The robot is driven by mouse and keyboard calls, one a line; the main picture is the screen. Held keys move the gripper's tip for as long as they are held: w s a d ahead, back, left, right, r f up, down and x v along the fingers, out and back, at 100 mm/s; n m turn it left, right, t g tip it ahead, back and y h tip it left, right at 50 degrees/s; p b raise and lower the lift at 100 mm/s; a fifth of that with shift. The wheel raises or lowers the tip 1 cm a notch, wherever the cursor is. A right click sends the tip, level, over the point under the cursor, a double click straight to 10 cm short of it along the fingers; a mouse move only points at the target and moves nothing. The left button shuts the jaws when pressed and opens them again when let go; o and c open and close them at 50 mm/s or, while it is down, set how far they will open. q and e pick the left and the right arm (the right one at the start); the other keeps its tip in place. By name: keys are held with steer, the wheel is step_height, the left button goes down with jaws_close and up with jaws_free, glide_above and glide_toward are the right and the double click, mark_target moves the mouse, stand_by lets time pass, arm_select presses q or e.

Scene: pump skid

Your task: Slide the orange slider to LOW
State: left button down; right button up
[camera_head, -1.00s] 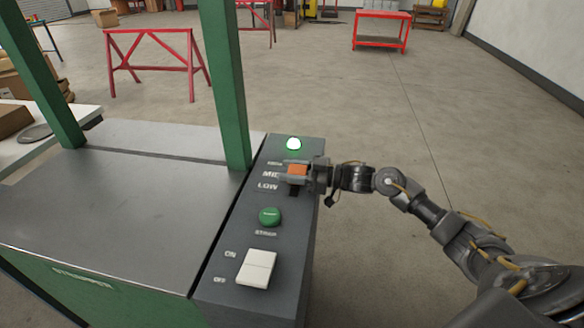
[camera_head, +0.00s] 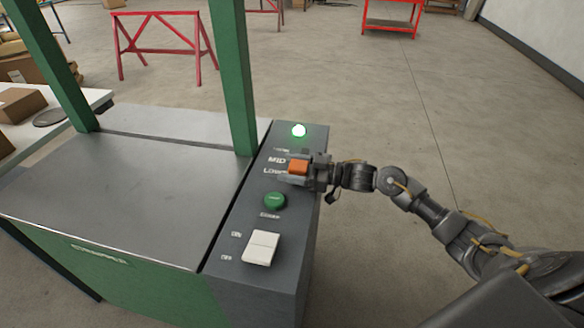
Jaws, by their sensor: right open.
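The orange slider (camera_head: 298,167) sits on the dark control panel of the green-framed machine, beside the LOW label (camera_head: 272,171) and below the MID label (camera_head: 277,159). My right gripper (camera_head: 297,169) reaches in from the right, its fingers around the slider, open rather than clamped. The fingers hide parts of the slider and its slot, so I cannot tell whether it is exactly at LOW. My left gripper is out of view.
A lit green lamp (camera_head: 299,130) is at the panel's far end. A green button (camera_head: 275,201) and a white rocker switch (camera_head: 261,248) are nearer. A green post (camera_head: 233,80) rises left of the panel.

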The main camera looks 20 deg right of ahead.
arm_select(q)
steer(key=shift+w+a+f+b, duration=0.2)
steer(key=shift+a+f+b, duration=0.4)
steer(key=shift+b, duration=0.1)
arm_select(e)
steer(key=v, duration=1)
steer(key=shift+s+d, duration=0.25)
steer(key=shift+d, duration=0.05)
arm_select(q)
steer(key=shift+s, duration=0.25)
